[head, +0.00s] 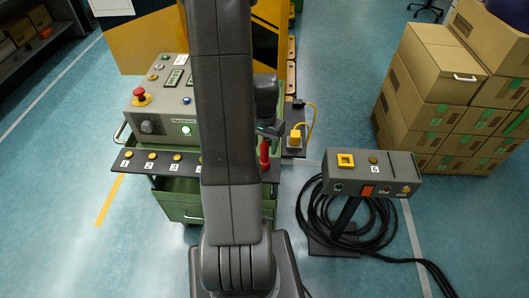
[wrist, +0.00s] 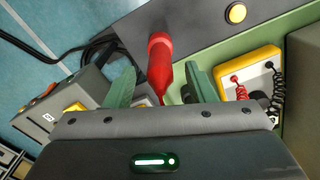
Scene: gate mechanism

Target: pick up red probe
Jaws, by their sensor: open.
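The red probe (head: 264,155) shows in the head view just right of my arm, at the cart's black front strip. In the wrist view the red probe (wrist: 160,58) has a thick round handle at the top and narrows downward. My gripper (wrist: 158,74) has its two green fingers apart, one on each side of the probe, with gaps visible on both sides. In the head view my gripper (head: 270,130) is just above the probe, partly hidden by my arm. The probe's lower tip is hidden behind the gripper body in the wrist view.
A control box (head: 163,97) with a red stop button sits on the green cart (head: 180,205). Its black strip (head: 128,160) carries numbered yellow buttons. A yellow meter (wrist: 247,82) with leads is right of my gripper. A grey box (head: 345,182), coiled cable and cartons (head: 430,75) stand right.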

